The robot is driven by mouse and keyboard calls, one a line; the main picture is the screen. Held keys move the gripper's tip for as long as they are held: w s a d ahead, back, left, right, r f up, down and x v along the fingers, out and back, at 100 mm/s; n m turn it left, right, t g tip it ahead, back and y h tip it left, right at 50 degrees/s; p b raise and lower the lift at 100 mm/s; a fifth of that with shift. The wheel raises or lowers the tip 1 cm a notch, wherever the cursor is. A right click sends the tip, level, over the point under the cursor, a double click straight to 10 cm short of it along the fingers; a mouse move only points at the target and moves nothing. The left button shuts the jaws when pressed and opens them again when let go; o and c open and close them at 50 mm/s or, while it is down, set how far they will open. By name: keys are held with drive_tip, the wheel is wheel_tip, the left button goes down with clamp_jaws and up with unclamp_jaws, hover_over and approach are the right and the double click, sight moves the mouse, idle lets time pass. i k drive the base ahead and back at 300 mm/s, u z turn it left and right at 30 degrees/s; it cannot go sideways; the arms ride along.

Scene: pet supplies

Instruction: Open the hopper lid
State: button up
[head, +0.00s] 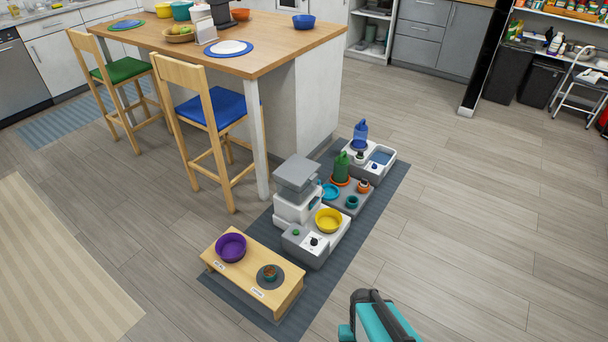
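The feeder (291,213) stands on the striped mat on the floor, past the wooden stand. It has a white body with a pale hopper on top. A grey square hopper lid (297,171) covers the top of the hopper and looks shut. A yellow bowl (328,220) sits at the feeder's front, near a round green part (296,232) and a small dark knob (314,241). A teal and dark part at the bottom edge looks like my arm, well apart from the feeder. My gripper's fingertips do not show.
The wooden stand (240,275) with a purple bowl (231,246) is nearer. Behind the feeder are a tray with a green bottle (341,167) and a blue-bottled unit (360,134). A blue-seated stool (222,107) and island stand left. The floor right of the mat is clear.

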sight(296, 170)
drive_tip(key=u, duration=0.75)
drive_tip(key=i, duration=1)
drive_tip(key=u, duration=0.55)
